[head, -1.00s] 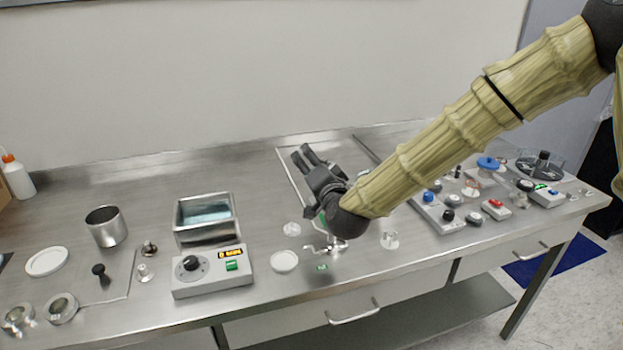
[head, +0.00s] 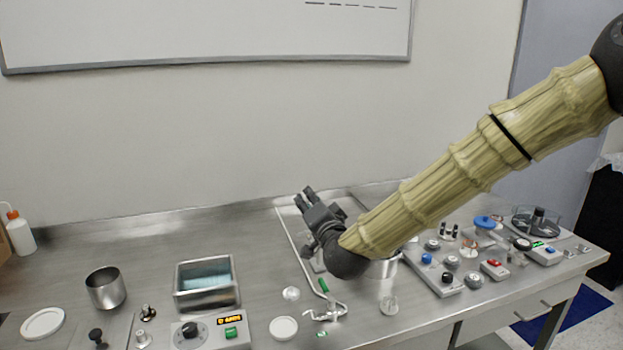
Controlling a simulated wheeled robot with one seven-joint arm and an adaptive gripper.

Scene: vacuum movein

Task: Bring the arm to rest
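My arm reaches in from the upper right, clad in a yellow-green sleeve. My gripper (head: 303,197) is dark and points up and to the left, above the middle of the steel bench (head: 140,235). Its fingers are small here and seem to hold nothing. I cannot tell how far apart they stand. The wrist and forearm hide part of the bench behind them, including part of a round metal vessel (head: 384,269).
Left of the gripper are a water bath (head: 206,296), a control box (head: 208,334) and a metal cup (head: 105,289). Below it lies a clamp with a green handle (head: 325,313). Knobbed boxes (head: 437,277) crowd the right. The wall behind carries a whiteboard (head: 200,30).

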